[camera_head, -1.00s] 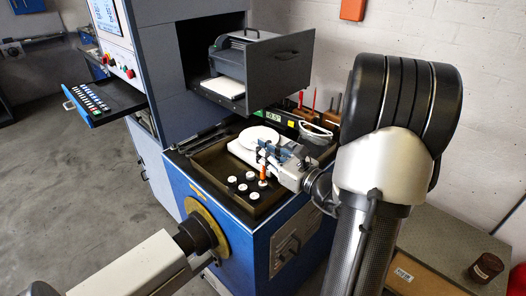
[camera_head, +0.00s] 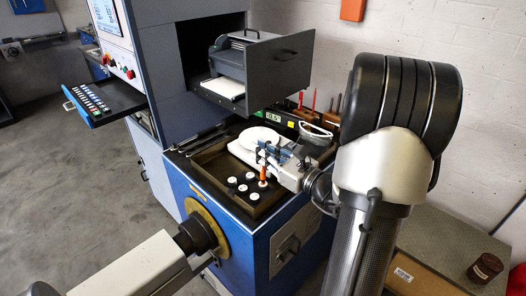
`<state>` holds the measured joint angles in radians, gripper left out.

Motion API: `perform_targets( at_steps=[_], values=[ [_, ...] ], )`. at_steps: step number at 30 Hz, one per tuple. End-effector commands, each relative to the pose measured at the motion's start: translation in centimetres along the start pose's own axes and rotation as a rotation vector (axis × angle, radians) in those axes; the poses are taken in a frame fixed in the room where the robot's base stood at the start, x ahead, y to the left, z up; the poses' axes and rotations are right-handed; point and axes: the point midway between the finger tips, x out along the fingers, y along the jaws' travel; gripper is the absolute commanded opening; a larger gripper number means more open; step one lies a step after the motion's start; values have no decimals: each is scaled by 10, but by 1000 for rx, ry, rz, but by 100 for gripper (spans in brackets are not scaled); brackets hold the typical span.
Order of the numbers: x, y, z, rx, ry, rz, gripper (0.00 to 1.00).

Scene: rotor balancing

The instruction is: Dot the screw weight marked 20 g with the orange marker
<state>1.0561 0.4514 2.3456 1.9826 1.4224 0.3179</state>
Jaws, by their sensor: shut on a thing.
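My gripper (camera_head: 265,160) is shut on the orange marker (camera_head: 263,173), which stands about upright with its lower end down by the screw weights. Several white-topped screw weights (camera_head: 232,180) sit in the tray (camera_head: 212,168) on the blue cabinet. One weight (camera_head: 263,184) is directly under the marker. Their markings are too small to read, so I cannot tell which is 20 g. I cannot tell whether the marker tip touches the weight.
A scale with a round white plate (camera_head: 260,137) stands behind the gripper. An open printer drawer (camera_head: 262,72) overhangs the tray's back. A brown jar (camera_head: 486,267) stands at lower right.

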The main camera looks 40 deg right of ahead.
Motion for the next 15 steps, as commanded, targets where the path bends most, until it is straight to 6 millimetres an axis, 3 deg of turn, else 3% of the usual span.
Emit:
perform_targets(
  at_steps=[15],
  values=[
    [0,0,47,-4,-4,0,0]
  ],
)
